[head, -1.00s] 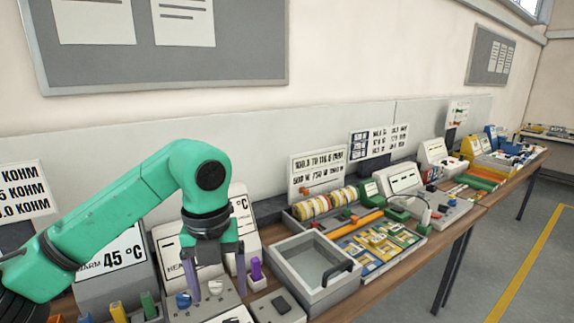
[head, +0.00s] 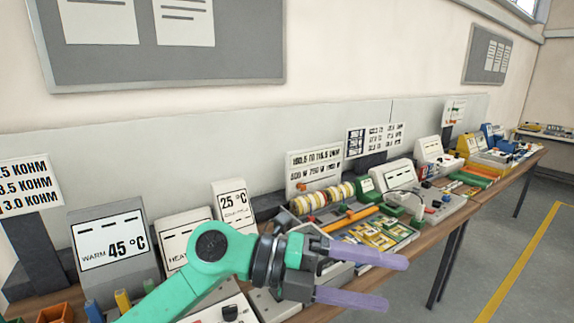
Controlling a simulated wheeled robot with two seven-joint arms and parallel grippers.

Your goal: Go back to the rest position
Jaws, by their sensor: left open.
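My left gripper (head: 372,279) is in the lower middle of the head view, at the end of my green arm. Its two purple-grey fingers point right and stand apart, with nothing between them. It is in front of the grey open tray (head: 338,271) and hides most of it. My right gripper is not in view.
A long wooden bench (head: 436,232) runs along the wall. It carries a 45 °C sign box (head: 113,248), a 25 °C box (head: 234,206), striped rolls (head: 322,198), a board of yellow parts (head: 374,236) and several devices. The floor (head: 500,240) at right is clear.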

